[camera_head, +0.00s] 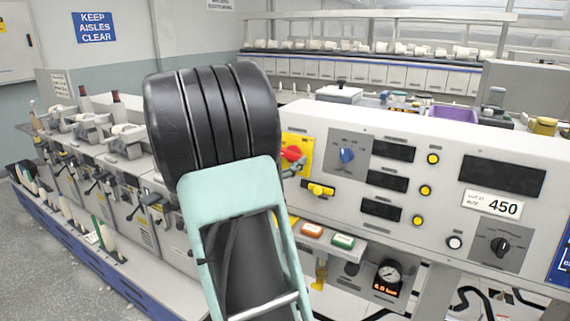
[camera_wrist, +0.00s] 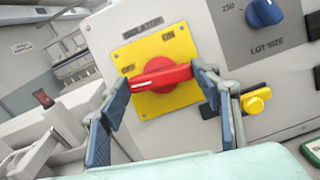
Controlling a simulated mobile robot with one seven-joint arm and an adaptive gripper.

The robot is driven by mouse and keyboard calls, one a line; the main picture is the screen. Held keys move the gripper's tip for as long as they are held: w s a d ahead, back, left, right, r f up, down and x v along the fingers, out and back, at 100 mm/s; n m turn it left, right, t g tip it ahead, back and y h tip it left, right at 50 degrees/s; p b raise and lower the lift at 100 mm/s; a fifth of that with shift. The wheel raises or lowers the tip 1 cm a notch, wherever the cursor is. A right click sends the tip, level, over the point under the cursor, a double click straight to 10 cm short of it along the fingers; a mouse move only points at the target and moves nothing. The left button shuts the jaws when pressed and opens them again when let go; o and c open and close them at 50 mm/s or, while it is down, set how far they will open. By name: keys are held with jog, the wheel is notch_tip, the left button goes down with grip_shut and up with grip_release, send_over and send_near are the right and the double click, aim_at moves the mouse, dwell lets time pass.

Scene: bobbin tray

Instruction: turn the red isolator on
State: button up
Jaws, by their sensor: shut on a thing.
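The red isolator (camera_wrist: 160,75) is a rotary handle on a yellow plate (camera_wrist: 182,100) marked ISOLATOR. The handle lies nearly level in the wrist view, with its left end towards the OFF mark. The ON mark is at the plate's top. My gripper (camera_wrist: 164,82) has one blue-padded finger at each end of the handle and is shut on it. In the head view the red isolator (camera_head: 293,154) shows just right of my arm, which hides part of the plate. A fingertip (camera_head: 299,165) of mine shows beside it.
A blue LOT SIZE knob (camera_head: 347,155) is to the right. A yellow switch (camera_wrist: 256,100) sits close to my right finger, below the plate. Orange (camera_head: 312,230) and green (camera_head: 343,241) buttons are lower. A bobbin machine (camera_head: 100,170) stands at left.

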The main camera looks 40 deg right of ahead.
jog(key=m+g+b, duration=0.1)
jog(key=m+b, duration=0.3)
jog(key=b, duration=0.1)
jog(key=m+g+b, duration=0.1)
jog(key=m+b, duration=0.4)
jog(key=shift+w+f+g, duration=0.15)
jog(key=shift+f+g, duration=0.05)
jog(key=shift+g, duration=0.1)
jog(key=m+g+y+b, duration=0.1)
jog(key=m+b, duration=0.2)
jog(key=m, duration=0.2)
jog(key=shift+r+b, duration=0.15)
jog(key=shift+b, duration=0.15)
jog(key=shift+r+m+y+b, duration=0.2)
jog(key=shift+m+y+b, duration=0.3)
jog(key=shift+m+b, duration=1.15)
jog(key=shift+m+p, duration=0.45)
jog(key=shift+m, duration=0.2)
jog(key=o, duration=1.1)
jog(key=shift+o, duration=0.2)
jog(key=shift+a+r, duration=0.1)
jog(key=shift+a, duration=0.05)
